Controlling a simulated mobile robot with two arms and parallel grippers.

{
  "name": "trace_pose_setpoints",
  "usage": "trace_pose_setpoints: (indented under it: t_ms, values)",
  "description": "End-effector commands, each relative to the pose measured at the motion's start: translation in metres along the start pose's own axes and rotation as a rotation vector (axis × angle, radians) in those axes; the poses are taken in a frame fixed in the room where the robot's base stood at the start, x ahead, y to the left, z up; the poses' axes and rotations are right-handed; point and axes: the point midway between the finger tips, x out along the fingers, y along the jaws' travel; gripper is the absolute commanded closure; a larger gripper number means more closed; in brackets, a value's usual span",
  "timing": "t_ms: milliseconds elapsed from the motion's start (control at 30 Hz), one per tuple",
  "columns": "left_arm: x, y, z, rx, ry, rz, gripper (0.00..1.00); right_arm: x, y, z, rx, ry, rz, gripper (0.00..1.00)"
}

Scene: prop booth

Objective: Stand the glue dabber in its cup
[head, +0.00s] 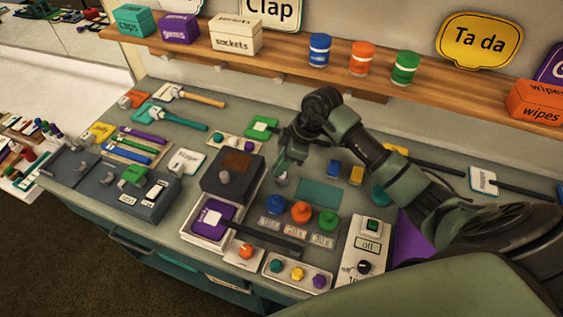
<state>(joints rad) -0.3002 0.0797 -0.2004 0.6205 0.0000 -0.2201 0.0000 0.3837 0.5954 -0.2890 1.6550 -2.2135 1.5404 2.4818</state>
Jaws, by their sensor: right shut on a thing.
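My right gripper (283,166) points down over the middle of the bench, behind the blue knob. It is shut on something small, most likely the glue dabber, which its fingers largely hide. A small pale shape (281,180) shows just under the fingertips; I cannot tell whether it is part of the dabber or the cup. I cannot make out the cup for certain elsewhere. My left gripper is not in view.
A dark box (233,172) with a brown top stands left of the gripper. Blue, orange (301,212) and green knobs stand in front. A teal mat (319,193) lies to the right, with small blue (333,169) and yellow blocks behind. A shelf (300,67) runs along the wall.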

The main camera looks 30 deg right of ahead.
Motion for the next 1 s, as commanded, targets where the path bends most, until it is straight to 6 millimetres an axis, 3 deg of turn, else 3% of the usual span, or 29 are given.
trace_pose_setpoints:
  t_ms: [900,933,1000]
  values:
    - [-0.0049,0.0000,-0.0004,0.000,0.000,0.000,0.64,0.0015,-0.0001,0.0009,0.000,0.000,0.000,1.00]
    - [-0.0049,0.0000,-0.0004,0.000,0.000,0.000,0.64,0.0015,-0.0001,0.0008,0.000,0.000,0.000,0.74]
    - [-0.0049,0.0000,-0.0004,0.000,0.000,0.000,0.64,0.0014,-0.0001,0.0008,0.000,0.000,0.000,0.55]
